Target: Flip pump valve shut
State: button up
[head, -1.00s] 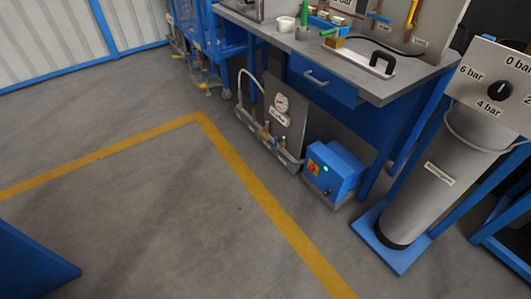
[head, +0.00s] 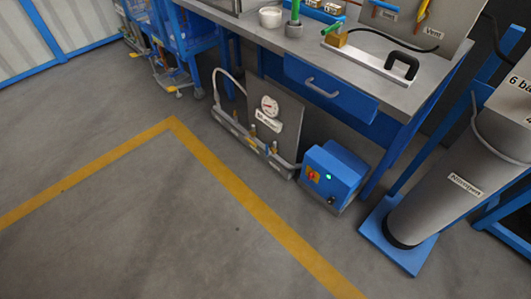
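A pipe manifold (head: 232,128) with a grey back panel (head: 288,110) stands on the floor under the workbench. A round gauge (head: 269,105) and a white label, too small to read surely, are on the panel. Several small brass-coloured valves (head: 253,132) sit along the manifold; I cannot tell which is the pump valve or how their handles are turned. My gripper is not in view.
The workbench (head: 435,70) with a blue drawer (head: 330,88) overhangs the manifold. A grey cylinder (head: 445,200) on a blue base (head: 402,245) stands at the right. Open floor with a yellow line (head: 232,188) lies in front.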

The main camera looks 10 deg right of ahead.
aim_at(268, 154)
jog(key=i+j+z, duration=0.15)
jog(key=i+j, duration=1.1)
jog(key=i, duration=0.15)
jog(key=i+j+z, duration=0.2)
jog(key=i+j, duration=1.1)
jog(key=j, duration=0.15)
